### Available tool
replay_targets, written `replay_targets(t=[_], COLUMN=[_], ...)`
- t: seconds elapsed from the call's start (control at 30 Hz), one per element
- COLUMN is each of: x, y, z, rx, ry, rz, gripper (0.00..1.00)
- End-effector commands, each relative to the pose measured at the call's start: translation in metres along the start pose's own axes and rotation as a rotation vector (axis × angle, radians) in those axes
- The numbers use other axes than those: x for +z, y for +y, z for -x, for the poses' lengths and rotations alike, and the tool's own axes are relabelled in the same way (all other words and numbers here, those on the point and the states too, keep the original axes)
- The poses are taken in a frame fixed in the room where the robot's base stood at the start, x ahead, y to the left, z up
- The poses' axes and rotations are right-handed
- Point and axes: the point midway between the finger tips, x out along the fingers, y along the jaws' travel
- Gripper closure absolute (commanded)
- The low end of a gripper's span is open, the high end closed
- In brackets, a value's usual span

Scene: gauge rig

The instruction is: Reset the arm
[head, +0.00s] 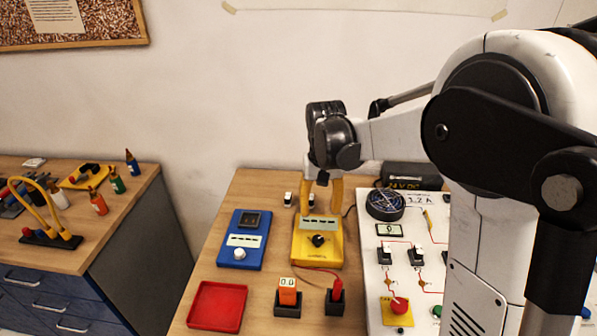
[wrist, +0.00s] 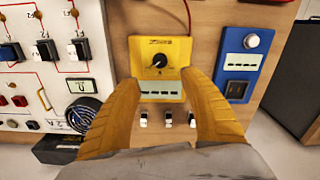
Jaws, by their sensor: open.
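My arm reaches in from the right in the head view and bends down over the bench. My gripper (head: 320,206) points downward, with its two yellow fingers spread above the yellow meter (head: 318,255). In the wrist view my gripper (wrist: 163,80) is open, and nothing is held between the fingers. The yellow meter (wrist: 157,50), with a black dial and a display, lies beyond the fingertips. I cannot tell how high the fingertips are above it.
The blue meter (head: 241,240) lies left of the yellow one, with a red tray (head: 217,306) in front. A gap separates the left cabinet (head: 90,255).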

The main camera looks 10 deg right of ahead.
Motion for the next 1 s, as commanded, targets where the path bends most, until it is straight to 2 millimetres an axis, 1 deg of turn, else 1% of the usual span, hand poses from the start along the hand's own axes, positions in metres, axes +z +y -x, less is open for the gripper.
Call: replay_targets(t=[0.13, 0.27, 0.37, 0.4, 0.53, 0.67, 0.7, 0.8, 0.9, 1.0], x=[0.004, 0.024, 0.051, 0.063, 0.102, 0.140, 0.150, 0.172, 0.188, 0.196], y=[0.000, 0.003, 0.006, 0.007, 0.011, 0.015, 0.017, 0.019, 0.021, 0.022], z=[0.004, 0.023, 0.042, 0.049, 0.063, 0.066, 0.065, 0.060, 0.054, 0.050], rx=[-0.001, -0.007, -0.015, -0.017, -0.025, -0.031, -0.032, -0.033, -0.034, -0.035], ry=[0.012, 0.071, 0.148, 0.183, 0.296, 0.407, 0.440, 0.514, 0.569, 0.604], rz=[0.002, 0.012, 0.027, 0.033, 0.053, 0.072, 0.077, 0.091, 0.099, 0.105], gripper=[0.48, 0.48, 0.48, 0.48, 0.48, 0.48, 0.48, 0.48, 0.48, 0.48])
